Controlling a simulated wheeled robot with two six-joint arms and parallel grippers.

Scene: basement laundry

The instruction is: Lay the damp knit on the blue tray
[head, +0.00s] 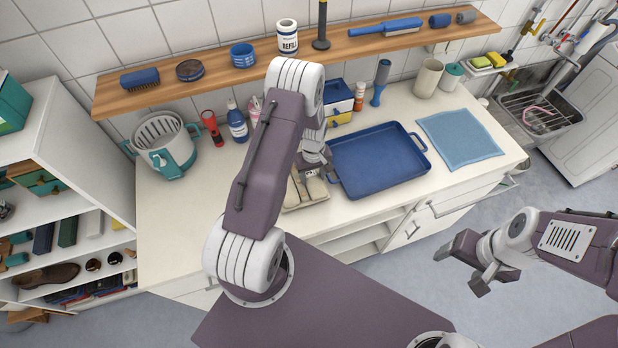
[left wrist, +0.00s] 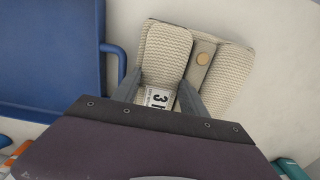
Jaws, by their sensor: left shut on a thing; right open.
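The damp knit (head: 306,190) is a folded beige ribbed piece with a tan tab, a round button and a white label; it lies on or just above the white counter, left of the tray. It also fills the middle of the left wrist view (left wrist: 222,75). My left gripper (head: 322,172) is shut on its near fold, one finger on each side; my arm hides part of it. The blue tray (head: 380,162) is empty, right beside the knit, and shows at left in the wrist view (left wrist: 50,50). My right gripper (head: 470,268) is open and empty, away from the counter.
A light blue cloth (head: 460,138) lies right of the tray. Behind stand a blue-and-yellow drawer box (head: 338,100), bottles and a grey-teal basket (head: 165,147). A wooden shelf (head: 215,64) runs above. The counter's left front is clear.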

